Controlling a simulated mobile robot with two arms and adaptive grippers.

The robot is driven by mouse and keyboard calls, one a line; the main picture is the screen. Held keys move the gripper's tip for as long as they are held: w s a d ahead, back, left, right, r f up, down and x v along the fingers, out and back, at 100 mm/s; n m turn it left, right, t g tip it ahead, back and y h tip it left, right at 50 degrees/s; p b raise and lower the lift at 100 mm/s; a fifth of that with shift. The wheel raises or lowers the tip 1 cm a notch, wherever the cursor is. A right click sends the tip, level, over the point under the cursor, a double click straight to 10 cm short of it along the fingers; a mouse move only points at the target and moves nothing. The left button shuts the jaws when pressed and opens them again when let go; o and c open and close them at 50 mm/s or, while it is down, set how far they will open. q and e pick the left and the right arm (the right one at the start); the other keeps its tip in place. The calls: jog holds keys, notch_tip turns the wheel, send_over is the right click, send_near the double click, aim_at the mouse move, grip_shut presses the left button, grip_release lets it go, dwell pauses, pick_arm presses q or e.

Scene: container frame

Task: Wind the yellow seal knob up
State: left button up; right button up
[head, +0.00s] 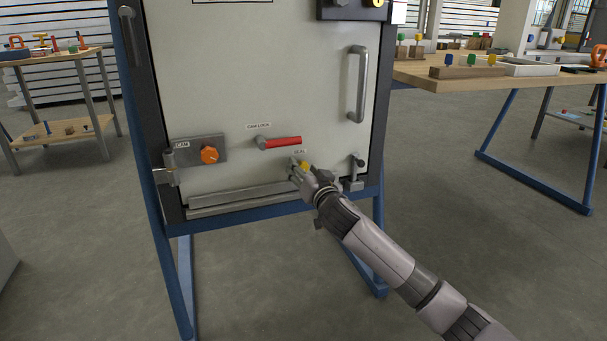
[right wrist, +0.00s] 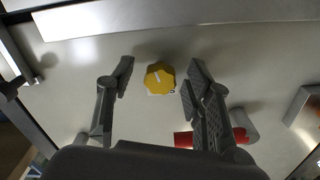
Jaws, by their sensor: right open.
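The yellow seal knob (head: 305,166) is on the lower part of the pale door panel, just below its small label. In the right wrist view the knob (right wrist: 160,77) is a scalloped yellow disc with a pale pointer line. My right gripper (head: 299,167) is at the knob. In the right wrist view its two open fingers (right wrist: 160,80) stand on either side of the knob, with a gap on both sides. The finger on the right looks closer to the knob. My left gripper is not in view.
A red-handled cam lock lever (head: 282,142) is just above the knob. An orange knob (head: 209,155) on a grey plate is to the left, and a small black-tipped latch (head: 358,163) to the right. A ledge (head: 240,196) runs below. A vertical handle (head: 357,85) is higher up.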

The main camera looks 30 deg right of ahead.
jog(key=shift+w+d, duration=0.1)
jog(key=shift+w, duration=0.25)
grip_shut()
dwell(0.5)
